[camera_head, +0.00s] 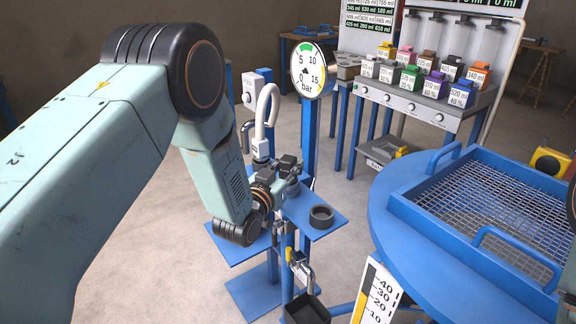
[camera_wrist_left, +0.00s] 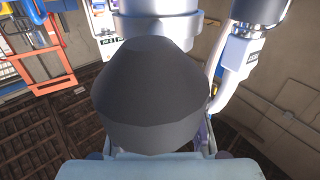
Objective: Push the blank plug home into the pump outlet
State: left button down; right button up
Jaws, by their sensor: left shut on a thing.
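My left gripper (camera_head: 283,172) is at the pump on the blue stand, its arm reaching in from the left. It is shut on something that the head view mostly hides. In the left wrist view a large dark grey tapered body, which looks like the blank plug (camera_wrist_left: 150,95), fills the middle. Its upper end meets or overlaps a pale metal cylinder, probably the pump outlet (camera_wrist_left: 158,22). I cannot tell whether they touch or how deep the plug sits. The fingers cannot be made out there. My right gripper is not in view.
A white curved hose (camera_head: 266,105) and a pressure gauge (camera_head: 308,71) rise behind the gripper. A blue round table (camera_head: 384,210) with a mesh tray (camera_head: 455,230) stands at right.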

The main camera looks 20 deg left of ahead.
pick_arm(q)
jog(key=shift+f, duration=0.2)
jog(key=c, duration=0.9)
grip_release()
jog(key=shift+o, duration=0.2)
jog(key=s+a, duration=0.1)
jog(key=s, duration=1.1)
jog(key=shift+a, duration=0.35)
